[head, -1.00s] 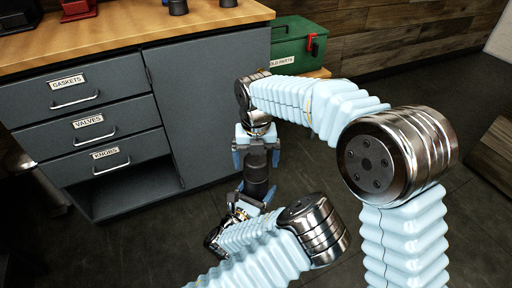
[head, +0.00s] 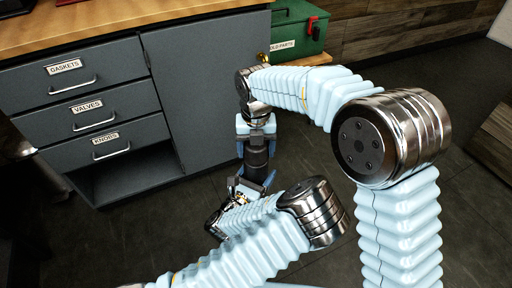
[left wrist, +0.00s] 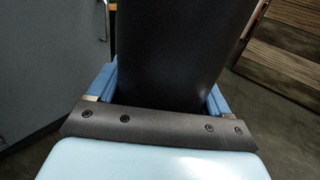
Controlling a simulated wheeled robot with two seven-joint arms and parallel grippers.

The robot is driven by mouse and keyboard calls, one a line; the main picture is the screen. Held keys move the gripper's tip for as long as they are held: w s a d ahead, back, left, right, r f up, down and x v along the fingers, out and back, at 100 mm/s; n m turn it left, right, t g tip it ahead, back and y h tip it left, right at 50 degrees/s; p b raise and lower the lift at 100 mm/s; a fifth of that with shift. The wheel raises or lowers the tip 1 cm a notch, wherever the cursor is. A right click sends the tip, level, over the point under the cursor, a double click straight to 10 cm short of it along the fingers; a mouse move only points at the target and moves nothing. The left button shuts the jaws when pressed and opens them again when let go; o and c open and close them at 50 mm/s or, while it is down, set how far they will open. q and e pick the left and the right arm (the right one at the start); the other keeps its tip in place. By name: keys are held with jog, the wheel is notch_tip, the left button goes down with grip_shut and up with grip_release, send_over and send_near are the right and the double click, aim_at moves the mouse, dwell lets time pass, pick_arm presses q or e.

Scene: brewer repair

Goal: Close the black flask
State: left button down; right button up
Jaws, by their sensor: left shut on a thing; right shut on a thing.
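The black flask (head: 256,158) stands roughly upright in the air in front of the grey cabinet, between my two grippers. My left gripper (head: 252,184) is shut around its lower part from below. In the left wrist view the dark flask body (left wrist: 180,45) fills the space between the blue fingers. My right gripper (head: 256,136) points down from above and is shut on the dark top piece at the flask's upper end. Its fingers largely hide that piece. I cannot tell whether a gap is left between the top piece and the body.
The grey cabinet (head: 205,105) with labelled drawers and an open lower bay stands behind to the left, under a wooden worktop (head: 130,25). A green box (head: 290,32) labelled for old parts is at the back. The dark floor to the right is clear.

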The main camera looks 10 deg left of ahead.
jog(key=m, duration=0.8)
jog(key=shift+m, duration=0.4)
jog(key=m, duration=0.5)
jog(key=shift+m, duration=0.4)
jog(key=m, duration=0.2)
jog(key=shift+m, duration=0.4)
jog(key=m, duration=0.8)
jog(key=shift+m, duration=0.4)
jog(key=m, duration=1.5)
jog(key=shift+f, duration=0.1)
jog(key=m, duration=1.2)
jog(key=shift+m, duration=0.4)
jog(key=m, duration=0.7)
jog(key=o, duration=1.2)
jog(key=shift+c, duration=0.2)
